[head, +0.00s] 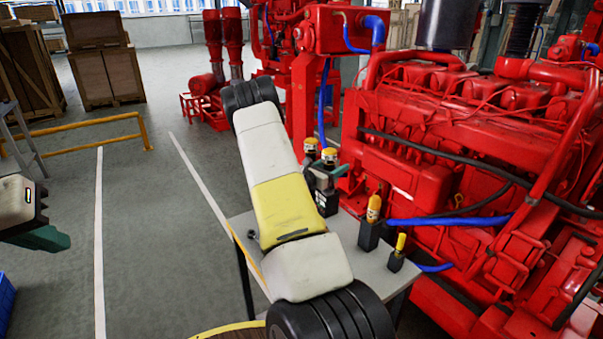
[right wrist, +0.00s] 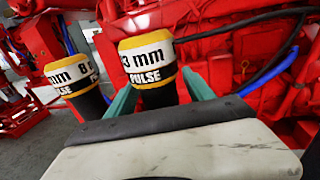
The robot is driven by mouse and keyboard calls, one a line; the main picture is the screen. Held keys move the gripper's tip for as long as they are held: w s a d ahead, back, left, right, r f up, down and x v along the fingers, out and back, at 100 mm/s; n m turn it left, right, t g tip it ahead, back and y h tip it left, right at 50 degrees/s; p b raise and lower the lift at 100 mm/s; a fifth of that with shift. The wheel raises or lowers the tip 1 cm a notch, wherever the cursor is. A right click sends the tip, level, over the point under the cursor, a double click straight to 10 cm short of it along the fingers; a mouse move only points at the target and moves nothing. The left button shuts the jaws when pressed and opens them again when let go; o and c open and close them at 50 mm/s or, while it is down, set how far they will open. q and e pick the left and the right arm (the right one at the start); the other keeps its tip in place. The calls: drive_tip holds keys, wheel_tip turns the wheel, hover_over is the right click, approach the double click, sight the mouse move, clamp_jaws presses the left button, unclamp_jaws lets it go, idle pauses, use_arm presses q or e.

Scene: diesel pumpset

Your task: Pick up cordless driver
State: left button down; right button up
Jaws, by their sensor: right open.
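Two dark upright tools with yellow-black-white tops, apparently cordless drivers, stand at the table's back edge. The nearer driver (head: 329,156) seems to be the one marked "3 mm PULSE" (right wrist: 148,65) in the right wrist view. The other driver (head: 311,146) is marked with an "8" and "mm PULSE" (right wrist: 73,78). My right gripper (head: 327,174) is open, its green fingers (right wrist: 160,95) on either side of the "3 mm" driver; contact cannot be told. The drivers' lower parts are partly hidden. My left gripper (head: 42,238) is at the left edge, away from the table, partly out of view.
The small grey table (head: 345,262) also holds an orange-topped tool (head: 374,208) and a yellow-handled tool (head: 400,243) in black holders. A red engine (head: 450,130) with blue hoses stands close on the right. Open floor (head: 130,200) lies left, with a yellow rail (head: 90,127).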

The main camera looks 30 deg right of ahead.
drive_tip(key=shift+w+d, duration=0.1)
drive_tip(key=shift+d, duration=0.1)
clamp_jaws()
idle(1.3)
